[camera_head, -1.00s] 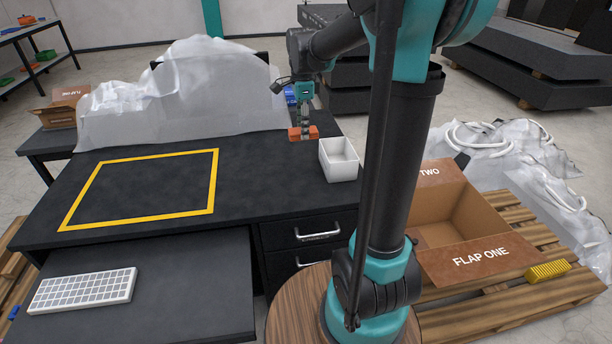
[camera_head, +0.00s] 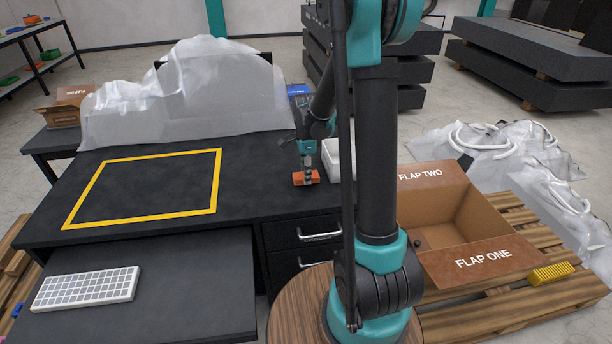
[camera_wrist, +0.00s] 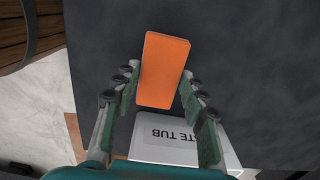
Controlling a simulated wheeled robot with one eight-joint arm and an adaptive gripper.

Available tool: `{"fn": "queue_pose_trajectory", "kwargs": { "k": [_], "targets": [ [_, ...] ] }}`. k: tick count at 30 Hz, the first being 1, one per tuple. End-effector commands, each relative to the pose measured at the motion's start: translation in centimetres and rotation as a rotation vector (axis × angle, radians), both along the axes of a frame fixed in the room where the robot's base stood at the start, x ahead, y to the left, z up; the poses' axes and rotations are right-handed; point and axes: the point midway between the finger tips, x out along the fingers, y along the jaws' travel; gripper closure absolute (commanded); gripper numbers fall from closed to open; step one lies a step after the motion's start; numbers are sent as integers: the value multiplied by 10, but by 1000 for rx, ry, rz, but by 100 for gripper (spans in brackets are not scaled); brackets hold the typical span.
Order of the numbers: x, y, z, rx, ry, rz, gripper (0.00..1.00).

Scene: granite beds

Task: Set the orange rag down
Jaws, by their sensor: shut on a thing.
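The orange rag (camera_head: 305,179) looks like a small block. It is at the right part of the black desk, left of the white tub. My gripper (camera_head: 305,171) is above it, pointing down, shut on it. In the wrist view the rag (camera_wrist: 164,68) is between the two fingers of my gripper (camera_wrist: 160,88) and extends past their tips, over dark desk surface. I cannot tell whether the rag touches the desk or hangs just above it.
The white tub (camera_head: 333,163) is close to the rag, partly hidden by my arm; its label shows in the wrist view (camera_wrist: 172,134). A yellow outline (camera_head: 217,182) surrounds bare desk at left. Clear plastic sheeting (camera_head: 185,100) covers the desk's back. An open carton (camera_head: 470,266) lies right.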

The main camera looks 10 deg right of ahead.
Motion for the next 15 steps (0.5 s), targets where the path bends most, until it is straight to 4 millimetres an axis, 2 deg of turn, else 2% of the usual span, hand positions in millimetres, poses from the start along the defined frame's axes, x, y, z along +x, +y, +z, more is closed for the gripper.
{"fn": "queue_pose_trajectory", "kwargs": {
  "k": [4,15],
  "targets": [
    [0,0,-13,0,0,0,92],
    [0,0,-16,0,0,0,92]
  ]
}}
